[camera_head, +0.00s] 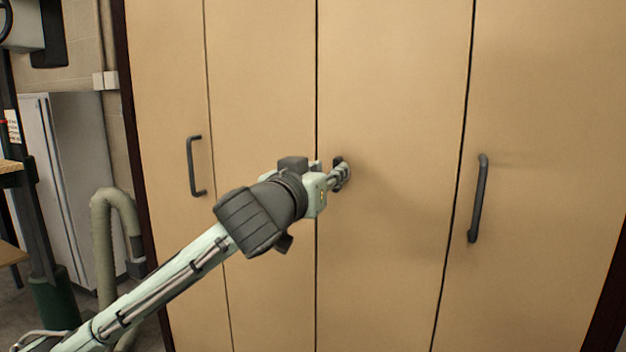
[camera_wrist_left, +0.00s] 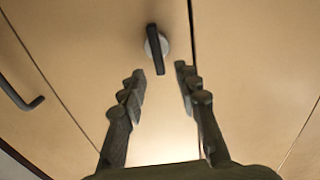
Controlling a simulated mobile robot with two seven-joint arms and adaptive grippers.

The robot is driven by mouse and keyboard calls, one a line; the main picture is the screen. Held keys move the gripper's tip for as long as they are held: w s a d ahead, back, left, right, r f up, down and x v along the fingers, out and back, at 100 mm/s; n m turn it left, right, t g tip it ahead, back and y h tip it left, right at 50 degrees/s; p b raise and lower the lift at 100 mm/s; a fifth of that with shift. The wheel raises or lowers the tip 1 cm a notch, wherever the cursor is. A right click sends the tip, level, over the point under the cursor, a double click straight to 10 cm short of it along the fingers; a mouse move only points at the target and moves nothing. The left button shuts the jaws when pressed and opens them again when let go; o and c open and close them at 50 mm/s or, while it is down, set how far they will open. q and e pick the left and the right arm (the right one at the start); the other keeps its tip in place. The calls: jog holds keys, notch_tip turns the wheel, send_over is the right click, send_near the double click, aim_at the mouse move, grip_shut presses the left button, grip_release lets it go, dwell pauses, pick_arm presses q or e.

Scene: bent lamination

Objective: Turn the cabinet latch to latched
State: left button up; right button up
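The cabinet (camera_head: 400,270) is tan with several door panels. Its latch (camera_wrist_left: 155,45) shows in the left wrist view as a dark lever on a round grey base, close beside a door seam. The lever points roughly up and down in that view, slightly tilted. My left gripper (camera_wrist_left: 160,82) is open, its two fingers apart and nothing between them. The fingertips stop just short of the latch in that picture. In the head view my left gripper (camera_head: 342,174) is at the cabinet front near the middle seam, and it mostly hides the latch. My right gripper is not in view.
Dark bar handles stand out from the doors at left (camera_head: 192,166) and right (camera_head: 478,198). A grey locker (camera_head: 75,140) and a bent beige pipe (camera_head: 103,235) are left of the cabinet. The lower right cabinet front is clear.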

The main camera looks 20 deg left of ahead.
pick_arm(q)
jog(key=s, duration=0.8)
jog(key=shift+a, duration=0.15)
jog(key=a+f+g+y, duration=0.15)
jog(key=f+g, duration=0.25)
jog(key=f, duration=1.4)
jog(key=a+f+g, duration=0.3)
jog(key=f+g, duration=0.1)
jog(key=f, duration=1.4)
jog(key=s+a+f+m+g, duration=0.1)
jog(key=s+f+g, duration=0.6)
jog(key=s+f, duration=1.7)
notch_tip(320, 180, down, 3)
jog(key=shift+a, duration=0.45)
